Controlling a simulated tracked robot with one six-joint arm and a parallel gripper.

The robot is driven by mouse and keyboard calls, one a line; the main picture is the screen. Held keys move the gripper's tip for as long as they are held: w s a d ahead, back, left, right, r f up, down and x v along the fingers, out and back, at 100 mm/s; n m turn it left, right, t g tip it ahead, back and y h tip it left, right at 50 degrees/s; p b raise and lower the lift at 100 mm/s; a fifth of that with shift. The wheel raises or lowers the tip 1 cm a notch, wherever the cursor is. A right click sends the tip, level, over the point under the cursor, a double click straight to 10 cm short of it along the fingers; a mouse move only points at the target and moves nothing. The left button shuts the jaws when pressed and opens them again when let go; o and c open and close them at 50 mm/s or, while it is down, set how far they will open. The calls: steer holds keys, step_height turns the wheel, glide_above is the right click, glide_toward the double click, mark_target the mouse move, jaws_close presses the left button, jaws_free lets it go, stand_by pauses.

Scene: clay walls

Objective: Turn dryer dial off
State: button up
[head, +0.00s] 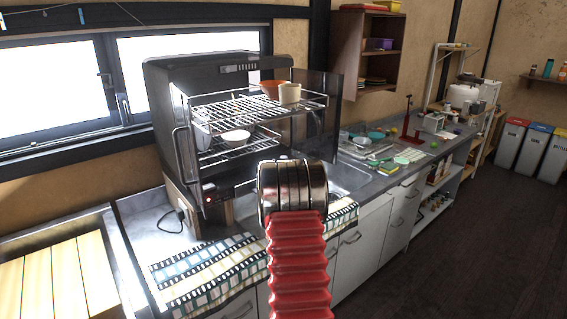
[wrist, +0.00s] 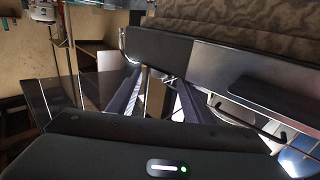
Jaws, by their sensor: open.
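The dish dryer (head: 205,80) is a dark cabinet with an open front and two wire racks, standing on the counter at centre left in the head view. Its control panel (head: 224,192) is low on the front. A small red light and what looks like the dark round dial (head: 209,193) show at its left end. My arm's metal wrist and red sleeve rise in front, right of the panel, and hide my gripper in the head view. In the wrist view my gripper (wrist: 158,90) has its two fingers apart, with nothing seen held. The dial cannot be made out there.
An orange pot (head: 273,88), a beige cup (head: 289,93) and a white bowl (head: 236,136) sit on the racks. A dark glass door (head: 318,115) stands open at right. A striped towel (head: 205,272) lies along the counter edge. Floor at right is clear.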

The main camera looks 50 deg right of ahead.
steer(key=shift+x, duration=1.6)
steer(key=shift+c, duration=0.6)
steer(key=c, duration=0.9)
